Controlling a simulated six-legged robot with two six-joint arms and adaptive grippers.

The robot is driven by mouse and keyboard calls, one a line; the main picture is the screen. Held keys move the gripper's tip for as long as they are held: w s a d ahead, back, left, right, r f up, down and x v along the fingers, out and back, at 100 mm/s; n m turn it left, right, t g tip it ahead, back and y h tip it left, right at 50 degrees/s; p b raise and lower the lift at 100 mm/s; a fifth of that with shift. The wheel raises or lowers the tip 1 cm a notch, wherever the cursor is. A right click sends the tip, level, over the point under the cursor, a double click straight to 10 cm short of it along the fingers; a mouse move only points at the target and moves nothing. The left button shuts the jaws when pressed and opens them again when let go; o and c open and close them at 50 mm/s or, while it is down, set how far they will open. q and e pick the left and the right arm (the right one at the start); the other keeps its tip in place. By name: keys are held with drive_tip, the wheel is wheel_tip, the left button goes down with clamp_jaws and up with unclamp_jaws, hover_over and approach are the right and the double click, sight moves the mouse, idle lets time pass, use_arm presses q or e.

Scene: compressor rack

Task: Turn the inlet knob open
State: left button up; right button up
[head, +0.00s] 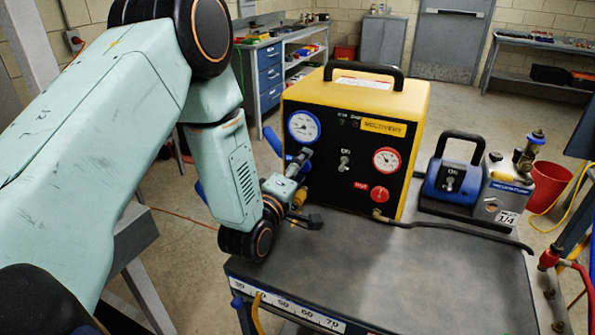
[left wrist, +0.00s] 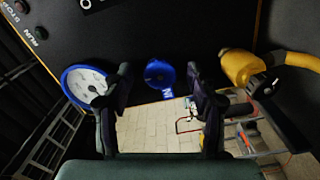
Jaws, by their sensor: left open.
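The recovery machine (head: 352,88) is a yellow box with a black front panel, standing on the grey cart top. The blue knob (left wrist: 160,73) shows in the left wrist view, in front of the black panel. My left gripper (head: 304,158) is at the left part of the panel, below the blue-rimmed gauge (head: 304,126). In the left wrist view its open fingers (left wrist: 158,80) stand one on each side of the knob, with gaps visible. In the head view the gripper largely hides the knob. A red knob (head: 378,194) sits on the panel's right. My right gripper is not seen.
A yellow fitting with a black lever (left wrist: 240,67) stands close to the right finger in the left wrist view. A black hose (head: 455,228) lies over the cart top (head: 400,275). A blue vacuum pump (head: 450,183) stands right of the machine. The front cart top is clear.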

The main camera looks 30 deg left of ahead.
use_arm(q)
drive_tip(key=s, duration=1.2)
drive_tip(key=shift+d, duration=0.35)
